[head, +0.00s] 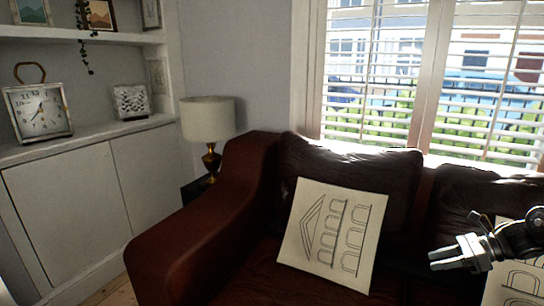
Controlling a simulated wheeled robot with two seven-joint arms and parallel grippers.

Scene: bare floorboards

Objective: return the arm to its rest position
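My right gripper (433,259) comes in from the right edge and points left, in front of the dark red leather sofa. Its two fingers look close together, and I see nothing held between them. At this size I cannot tell whether they are open or shut. Part of my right arm shows behind it at the right edge. My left gripper and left arm are not in view.
The sofa (190,245) carries a cushion with a drawn building (332,235); a similar cushion (520,285) is partly behind my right arm. A lamp (208,120) stands beside the sofa. White shelves (75,185) hold a clock (38,110). A shuttered window (430,80) is behind.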

